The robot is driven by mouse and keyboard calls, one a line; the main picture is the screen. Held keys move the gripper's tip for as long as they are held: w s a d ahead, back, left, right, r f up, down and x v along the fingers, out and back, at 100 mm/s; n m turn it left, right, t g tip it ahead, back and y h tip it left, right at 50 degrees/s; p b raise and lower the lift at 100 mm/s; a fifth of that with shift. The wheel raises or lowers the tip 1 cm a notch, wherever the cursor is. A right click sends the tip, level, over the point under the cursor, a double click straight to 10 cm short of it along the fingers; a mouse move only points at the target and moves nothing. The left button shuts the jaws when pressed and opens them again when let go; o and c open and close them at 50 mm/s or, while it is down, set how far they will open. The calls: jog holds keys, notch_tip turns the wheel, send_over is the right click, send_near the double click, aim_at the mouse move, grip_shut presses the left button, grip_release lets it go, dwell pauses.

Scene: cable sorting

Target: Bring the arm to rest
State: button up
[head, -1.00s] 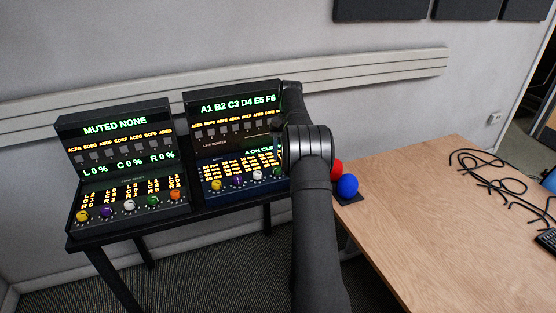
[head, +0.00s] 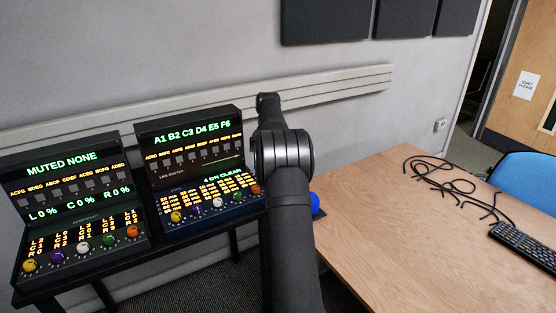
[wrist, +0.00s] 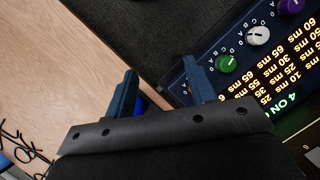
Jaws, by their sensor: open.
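My arm (head: 288,215) reaches up and away through the middle of the head view. My gripper is hidden from that view by the arm. In the wrist view my gripper (wrist: 160,76) is open, its two dark blue fingers spread apart with nothing held between them. It is above the gap between the wooden table (wrist: 75,50) and the right console (wrist: 255,65).
Two lit consoles, left (head: 75,185) and right (head: 200,165), stand on a black stand. A blue ball (head: 315,204) sits at the table's near left edge, partly behind my arm. Black cables (head: 455,182) and a keyboard (head: 525,245) lie on the table, whose middle is clear.

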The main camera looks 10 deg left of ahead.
send_over(237, 193)
jog(key=f, duration=0.6)
jog(key=shift+w+d+f, duration=0.25)
jog(key=shift+d, duration=0.1)
jog(key=f, duration=0.3)
jog(key=shift+a, duration=0.4)
jog(key=shift+f, duration=0.7)
